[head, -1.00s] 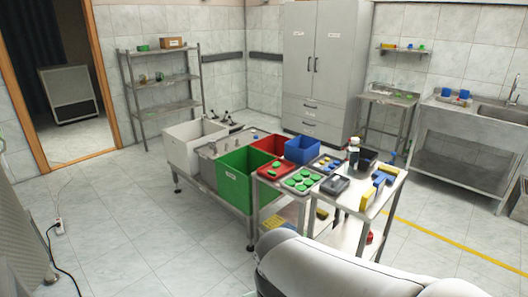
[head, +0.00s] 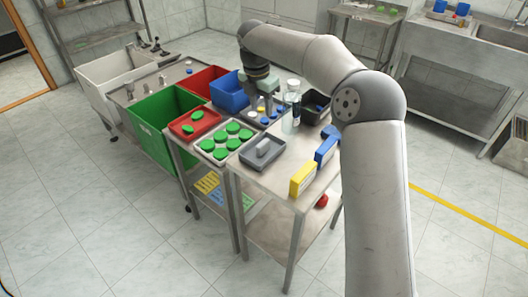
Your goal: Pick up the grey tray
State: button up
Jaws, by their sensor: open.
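A dark grey tray (head: 275,153) lies on the steel table in the head view, with a light grey block (head: 263,147) in it. A light grey tray (head: 223,157) holding several green caps lies just left of it. My gripper (head: 262,112) is open and points down behind both trays. It is over or close to a pale tray (head: 281,121) with blue and white caps, and partly hides it. I cannot tell whether the fingers touch anything there.
A red tray (head: 181,123) with green caps lies at the left. A clear bottle (head: 291,110) stands right of my gripper. Yellow (head: 303,179) and blue (head: 327,150) boxes line the right edge.

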aim_at(262, 143)
jog(key=f, duration=0.8)
jog(key=w+f, duration=0.1)
jog(key=f, duration=0.3)
jog(key=shift+d, duration=0.2)
jog(key=shift+f+p, duration=0.35)
jog(key=shift+f, duration=2.25)
grip_shut()
